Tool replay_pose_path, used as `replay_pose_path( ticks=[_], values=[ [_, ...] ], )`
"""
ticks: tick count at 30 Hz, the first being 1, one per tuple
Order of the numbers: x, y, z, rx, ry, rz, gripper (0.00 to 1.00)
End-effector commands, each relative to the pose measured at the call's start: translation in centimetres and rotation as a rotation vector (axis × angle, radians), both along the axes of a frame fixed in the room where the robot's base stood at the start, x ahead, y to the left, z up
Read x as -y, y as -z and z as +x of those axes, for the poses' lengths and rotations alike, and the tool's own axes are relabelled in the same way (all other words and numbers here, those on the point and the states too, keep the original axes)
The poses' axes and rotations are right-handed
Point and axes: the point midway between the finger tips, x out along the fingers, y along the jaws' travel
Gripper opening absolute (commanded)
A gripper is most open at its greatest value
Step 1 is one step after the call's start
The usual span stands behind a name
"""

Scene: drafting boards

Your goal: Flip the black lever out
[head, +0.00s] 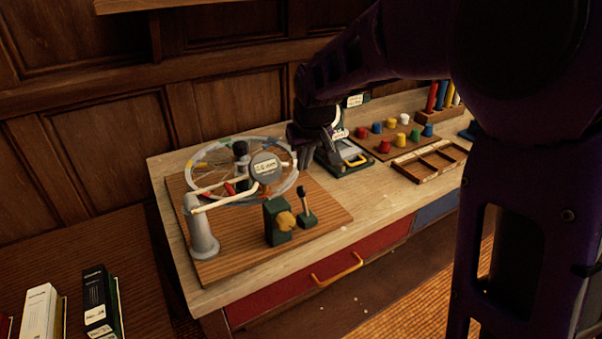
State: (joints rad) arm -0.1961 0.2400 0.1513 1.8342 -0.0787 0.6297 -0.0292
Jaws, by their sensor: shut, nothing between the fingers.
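A small black lever (301,196) stands nearly upright, leaning slightly left, on a dark green base (307,219) near the right front of the wooden board (239,249). A dark green block with a yellow knob (286,221) is just left of it. My gripper (303,163) is shut and empty, pointing down beyond the lever, near the right side of the clear ring. It appears apart from the lever. My wrist and the far part of the fingers are partly dark, so fine detail is hard to see.
A tray (432,164) and coloured pegs (401,139) are at right. Bare tabletop lies right of the board.

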Motion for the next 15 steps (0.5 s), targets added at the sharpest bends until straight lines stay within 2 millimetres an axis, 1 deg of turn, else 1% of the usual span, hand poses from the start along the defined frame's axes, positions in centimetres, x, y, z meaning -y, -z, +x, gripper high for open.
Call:
replay_pose_path(
  ticks=[9, 12, 15],
  values=[
    [-0.7, 5.2, 2.2, -0.005, 0.000, -0.001, 0.00],
    [-0.9, 6.6, 2.8, -0.004, 0.000, -0.001, 0.00],
    [-1.1, 7.6, 3.4, -0.002, 0.000, -0.001, 0.00]
  ],
)
